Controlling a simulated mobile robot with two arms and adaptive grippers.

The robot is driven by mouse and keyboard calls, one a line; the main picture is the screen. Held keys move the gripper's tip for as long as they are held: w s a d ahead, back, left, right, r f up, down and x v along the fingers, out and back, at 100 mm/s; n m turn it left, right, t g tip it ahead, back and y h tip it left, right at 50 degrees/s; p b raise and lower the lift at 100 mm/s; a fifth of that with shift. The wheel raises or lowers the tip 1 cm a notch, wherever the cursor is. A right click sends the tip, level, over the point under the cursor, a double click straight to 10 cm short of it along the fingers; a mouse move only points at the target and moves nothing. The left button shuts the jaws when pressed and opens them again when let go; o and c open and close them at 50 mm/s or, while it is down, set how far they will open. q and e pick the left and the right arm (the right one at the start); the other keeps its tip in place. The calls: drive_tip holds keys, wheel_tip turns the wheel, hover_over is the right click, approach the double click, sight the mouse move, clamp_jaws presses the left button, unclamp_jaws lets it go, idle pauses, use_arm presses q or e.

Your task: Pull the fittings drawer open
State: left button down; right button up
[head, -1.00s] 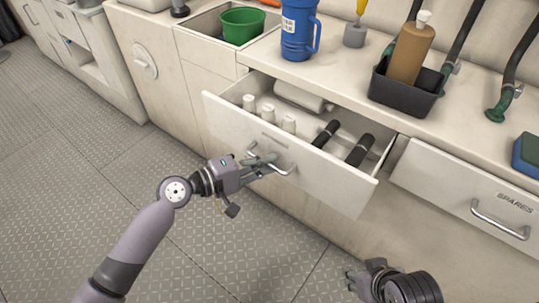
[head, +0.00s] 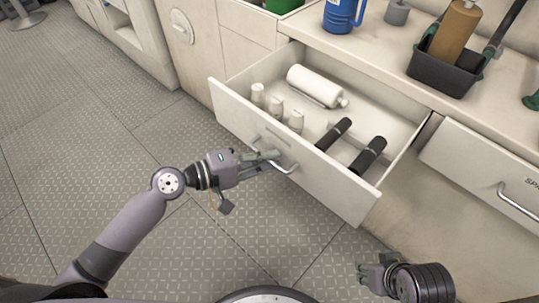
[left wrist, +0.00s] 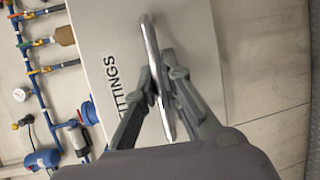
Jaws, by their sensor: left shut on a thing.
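The fittings drawer (head: 330,190) stands well open in the head view, with its white front pulled out from the cabinet. Its label, partly hidden, shows in the left wrist view on the drawer front (left wrist: 195,50). My left gripper (head: 275,158) is shut on the drawer's metal bar handle (head: 291,168); in the left wrist view its fingers (left wrist: 162,88) lie on both sides of the handle (left wrist: 152,50). Inside lie a white cylinder (head: 315,86), several small white fittings (head: 276,107) and two black-gripped items (head: 368,155). My right gripper (head: 372,275) is low at the bottom right, apart from everything; its fingers are unclear.
The closed spares drawer (head: 480,175) is to the right. On the counter stand a blue jug (head: 341,14) and a black caddy (head: 443,74) with a brown bottle (head: 455,30). The patterned floor (head: 90,150) left of the drawer is clear.

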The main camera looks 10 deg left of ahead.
use_arm(q)
drive_tip(key=c, duration=2)
unclamp_jaws()
drive_tip(key=shift+o, duration=0.2)
drive_tip(key=v, duration=1.2)
drive_tip(key=shift+s+d, duration=0.15)
